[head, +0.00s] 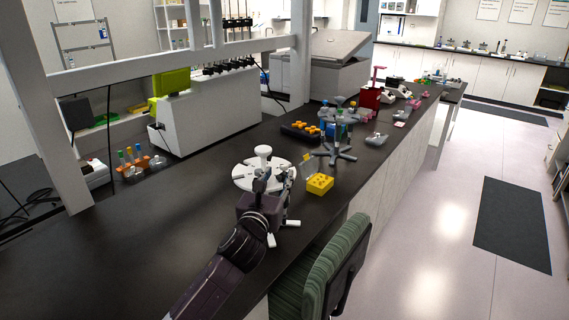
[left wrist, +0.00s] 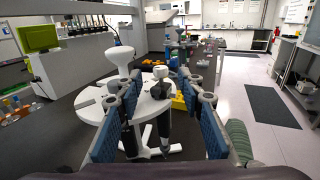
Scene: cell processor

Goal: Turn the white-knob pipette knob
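A white round pipette stand (head: 243,176) with a tall white centre post stands on the dark bench; it also shows in the left wrist view (left wrist: 92,107). A pipette with a small white knob (left wrist: 160,73) hangs at the stand's near side, its dark body below the disc. My left gripper (head: 274,180) is at the stand's near right edge. In the left wrist view its blue-padded fingers (left wrist: 158,118) are spread wide, with the pipette between them and a gap visible on each side. In the head view the gripper mostly hides this pipette. My right gripper is not in view.
A yellow block-like box (head: 320,184) lies just right of the stand. Behind it stands a grey pipette carousel (head: 337,152) and a dark rack with orange tops (head: 300,131). A green-backed chair (head: 322,268) is at the bench's front edge. The bench's left part is clear.

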